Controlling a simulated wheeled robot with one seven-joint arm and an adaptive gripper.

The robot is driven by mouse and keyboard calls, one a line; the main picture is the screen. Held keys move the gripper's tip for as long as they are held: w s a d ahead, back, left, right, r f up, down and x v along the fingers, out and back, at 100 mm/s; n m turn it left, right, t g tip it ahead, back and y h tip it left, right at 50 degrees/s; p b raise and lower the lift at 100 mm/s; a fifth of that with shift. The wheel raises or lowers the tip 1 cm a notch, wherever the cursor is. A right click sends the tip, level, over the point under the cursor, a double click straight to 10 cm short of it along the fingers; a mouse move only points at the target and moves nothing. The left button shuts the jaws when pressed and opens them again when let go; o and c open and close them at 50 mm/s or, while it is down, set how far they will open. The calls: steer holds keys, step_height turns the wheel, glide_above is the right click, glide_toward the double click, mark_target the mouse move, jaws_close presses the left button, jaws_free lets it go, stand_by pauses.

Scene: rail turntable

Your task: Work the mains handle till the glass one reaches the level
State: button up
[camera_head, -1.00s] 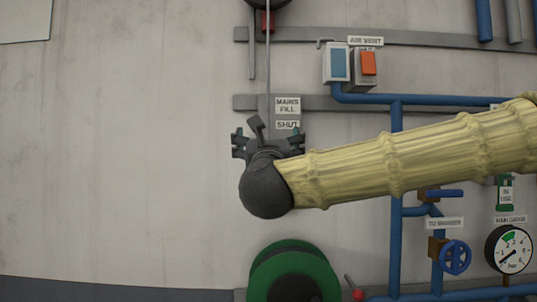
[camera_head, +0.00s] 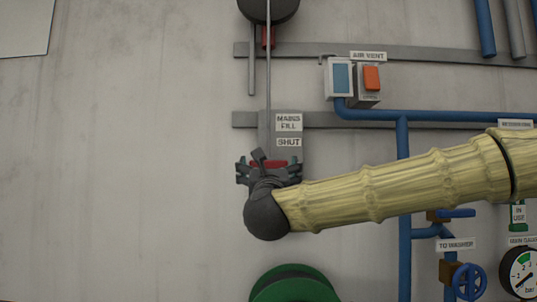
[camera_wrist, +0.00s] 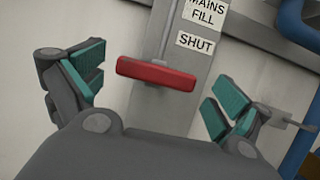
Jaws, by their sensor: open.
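The mains handle is a red crossbar (camera_wrist: 157,73) on a thin rod against a grey plate. In the wrist view it lies between and beyond my open gripper's fingers (camera_wrist: 155,95), apart from both teal pads. In the head view the red handle (camera_head: 268,164) shows just above my gripper (camera_head: 268,173), whose fingers spread to either side of it. Labels "MAINS FILL" (camera_head: 289,122) and "SHUT" (camera_head: 289,142) sit right above the handle. No glass gauge or level mark can be made out in these frames.
A blue-and-orange air vent unit (camera_head: 353,80) is mounted at upper right. Blue pipes (camera_head: 404,165) run behind my arm. A green reel (camera_head: 293,285) is below, and a dark round thing (camera_head: 268,10) hangs above.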

mark_target(269, 162)
steer(key=p+x, duration=0.1)
steer(key=x, duration=0.2)
steer(key=shift+r, duration=0.2)
steer(key=shift+w+r+p, duration=0.1)
steer(key=shift+w+p, duration=0.4)
steer(key=shift+w, duration=0.05)
steer(key=c, duration=1.2)
steer(key=shift+r+b, duration=0.65)
steer(key=shift+b, duration=0.3)
steer(key=shift+c, duration=0.2)
steer(key=shift+o, duration=0.2)
steer(key=shift+r, duration=0.85)
steer(key=o, duration=1.2)
steer(key=shift+f, duration=0.1)
